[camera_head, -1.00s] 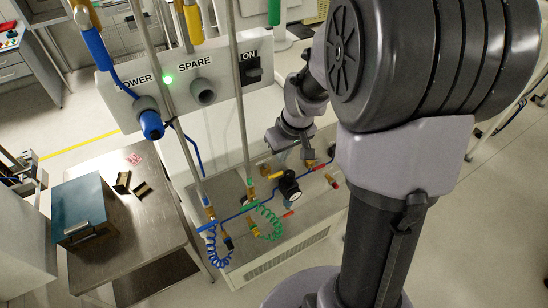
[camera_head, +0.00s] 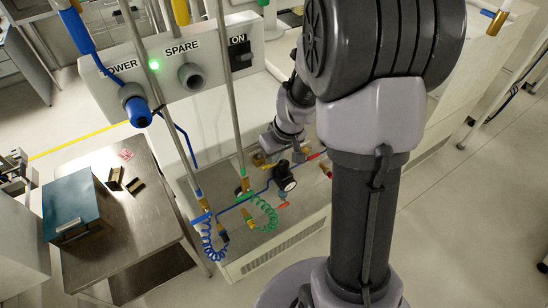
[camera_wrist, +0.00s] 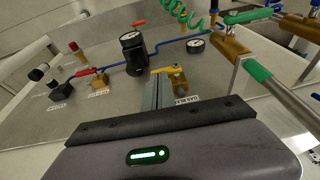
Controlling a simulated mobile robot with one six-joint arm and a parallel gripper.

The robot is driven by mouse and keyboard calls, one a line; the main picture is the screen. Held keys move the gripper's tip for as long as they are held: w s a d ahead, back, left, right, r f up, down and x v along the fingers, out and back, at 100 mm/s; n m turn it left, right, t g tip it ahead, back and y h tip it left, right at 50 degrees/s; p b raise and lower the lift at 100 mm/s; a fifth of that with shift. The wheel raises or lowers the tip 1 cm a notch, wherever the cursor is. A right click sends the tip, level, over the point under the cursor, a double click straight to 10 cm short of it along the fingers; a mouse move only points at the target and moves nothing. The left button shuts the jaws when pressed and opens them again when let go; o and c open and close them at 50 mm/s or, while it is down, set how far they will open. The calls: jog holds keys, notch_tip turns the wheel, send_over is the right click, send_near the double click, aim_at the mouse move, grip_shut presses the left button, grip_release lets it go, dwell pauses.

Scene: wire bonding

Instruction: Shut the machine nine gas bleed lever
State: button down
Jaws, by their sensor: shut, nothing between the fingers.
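The gas bleed lever (camera_wrist: 166,70) is a small yellow handle on a brass valve (camera_wrist: 181,81) in the wrist view. A white label reading about "GAS BLEED" (camera_wrist: 188,101) sits beside the valve. My gripper (camera_wrist: 158,82) is shut and empty, its grey fingers close beside the valve and under the lever's left end. I cannot tell whether they touch.
A black regulator with gauge (camera_wrist: 132,50), a small gauge (camera_wrist: 195,44) and a red-handled valve (camera_wrist: 90,72) stand nearby on the panel. Green coiled hose (camera_head: 265,215) and blue coiled hose (camera_head: 209,240) hang near upright pipes. A steel table (camera_head: 120,235) stands left.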

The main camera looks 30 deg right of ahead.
jog(key=shift+d+f+y+b, duration=0.25)
jog(key=shift+y+b, duration=0.35)
jog(key=shift+b, duration=0.5)
jog(key=f+y+b, duration=0.1)
jog(key=y+b, duration=0.1)
jog(key=y, duration=0.1)
jog(key=f+m+y+b, duration=0.1)
jog(key=y+b, duration=0.1)
jog(key=y, duration=0.1)
jog(key=d+f+m+y+b, duration=0.1)
jog(key=y+b, duration=0.2)
jog(key=y, duration=0.1)
jog(key=shift+f, duration=0.2)
dwell(0.4)
jog(key=shift+w+d, duration=0.1)
jog(key=shift+w, duration=0.05)
